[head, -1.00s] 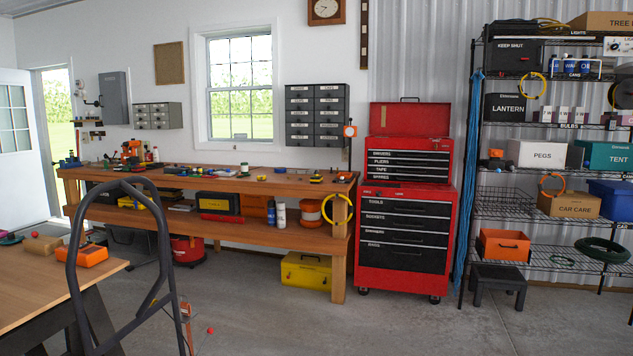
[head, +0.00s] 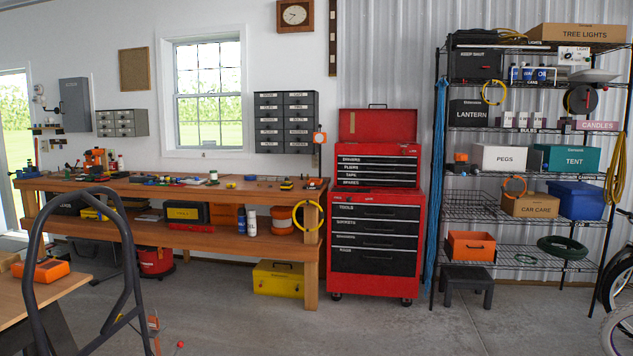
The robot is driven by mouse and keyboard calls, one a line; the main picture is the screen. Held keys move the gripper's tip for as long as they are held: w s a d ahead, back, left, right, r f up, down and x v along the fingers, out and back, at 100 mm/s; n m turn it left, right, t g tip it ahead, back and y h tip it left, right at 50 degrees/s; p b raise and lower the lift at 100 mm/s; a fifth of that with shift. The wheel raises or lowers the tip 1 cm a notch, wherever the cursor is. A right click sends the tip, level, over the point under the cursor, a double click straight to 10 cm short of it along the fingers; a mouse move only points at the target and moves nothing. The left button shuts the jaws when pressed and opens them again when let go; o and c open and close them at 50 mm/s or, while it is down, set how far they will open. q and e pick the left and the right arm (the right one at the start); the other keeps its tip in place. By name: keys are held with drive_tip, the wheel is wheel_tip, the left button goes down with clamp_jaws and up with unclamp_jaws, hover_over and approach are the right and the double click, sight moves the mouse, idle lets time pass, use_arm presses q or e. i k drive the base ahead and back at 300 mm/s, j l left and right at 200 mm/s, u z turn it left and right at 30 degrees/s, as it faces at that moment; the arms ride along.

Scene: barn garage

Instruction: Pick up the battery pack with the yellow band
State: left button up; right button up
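I cannot make out for sure a battery pack with a yellow band. Several small tools and parts lie on the top of the long wooden workbench (head: 150,188), too small to tell apart. Among them is a small dark and yellow thing (head: 286,184) towards the bench's right end, and a small yellow thing (head: 231,185) left of it. Neither of my grippers shows in the head view.
A dark curved tube handle (head: 132,240) stands at front left, beside a wooden table (head: 55,290) with an orange thing (head: 40,271) on it. A red tool chest (head: 375,270) and a wire shelf rack (head: 470,210) stand right of the bench. Open floor lies ahead.

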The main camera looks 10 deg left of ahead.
sight(286, 185)
drive_tip(key=i+u, duration=0.3)
drive_tip(key=i+j+z, duration=0.2)
drive_tip(key=i, duration=0.8)
drive_tip(key=i+l, duration=0.1)
drive_tip(key=i, duration=1.05)
drive_tip(key=i+u, duration=0.25)
drive_tip(key=i, duration=0.3)
drive_tip(key=i+l+u, duration=0.1)
drive_tip(key=i+u, duration=0.15)
drive_tip(key=i, duration=0.3)
drive_tip(key=i+u, duration=0.3)
drive_tip(key=i, duration=0.2)
drive_tip(key=i+l+u, duration=0.1)
drive_tip(key=i+u, duration=0.15)
drive_tip(key=i, duration=0.3)
drive_tip(key=i+u, duration=0.9)
drive_tip(key=i+j+u, duration=0.1)
drive_tip(key=i+u, duration=0.75)
drive_tip(key=k, duration=0.1)
